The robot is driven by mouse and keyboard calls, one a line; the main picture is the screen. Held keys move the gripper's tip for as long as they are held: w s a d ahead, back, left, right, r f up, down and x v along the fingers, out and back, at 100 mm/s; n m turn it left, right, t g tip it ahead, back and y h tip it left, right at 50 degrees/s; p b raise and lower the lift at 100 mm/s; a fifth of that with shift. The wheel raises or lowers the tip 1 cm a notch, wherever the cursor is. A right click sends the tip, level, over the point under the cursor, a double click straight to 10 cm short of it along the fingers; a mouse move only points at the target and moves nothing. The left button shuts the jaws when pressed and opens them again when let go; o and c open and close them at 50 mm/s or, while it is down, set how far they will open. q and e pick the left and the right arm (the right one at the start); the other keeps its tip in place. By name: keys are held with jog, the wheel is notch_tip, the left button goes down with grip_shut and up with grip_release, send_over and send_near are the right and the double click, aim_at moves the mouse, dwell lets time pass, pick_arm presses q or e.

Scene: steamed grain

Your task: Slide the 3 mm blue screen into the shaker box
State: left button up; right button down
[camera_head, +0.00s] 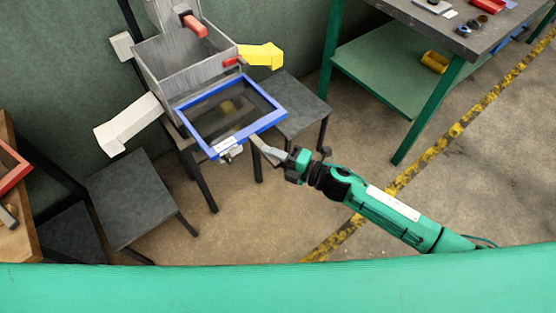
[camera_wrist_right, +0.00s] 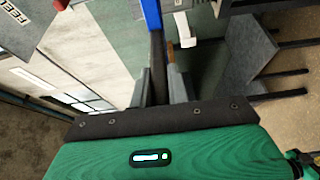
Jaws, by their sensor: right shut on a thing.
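The blue-framed screen (camera_head: 263,131) with dark mesh and a white label on its near bar is in the head view, roughly level. My right gripper (camera_head: 259,146) is shut on its near edge, by the right corner. In the right wrist view the screen's blue edge (camera_wrist_right: 152,14) runs up from between the fingers (camera_wrist_right: 160,88). The grey metal shaker box (camera_head: 190,78) stands behind the screen. The screen's far edge is close to the box's open front; I cannot tell whether it is inside. My left gripper is not in view.
A yellow chute (camera_head: 262,56) and a white chute (camera_head: 128,124) stick out from the box. Dark stools (camera_head: 134,196) stand beside it. A green-legged workbench (camera_head: 393,74) is at the upper right.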

aim_at(262, 142)
jog(key=shift+w+a+r, duration=0.1)
jog(key=shift+w+a, duration=0.1)
jog(key=shift+w, duration=0.05)
jog(key=shift+w+a, duration=0.1)
jog(key=shift+w, duration=0.05)
dwell(0.4)
jog(key=shift+w+a, duration=0.15)
jog(key=shift+w, duration=0.1)
dwell(0.5)
jog(key=shift+w, duration=0.15)
jog(key=shift+w+a, duration=0.75)
jog(key=shift+w, duration=0.25)
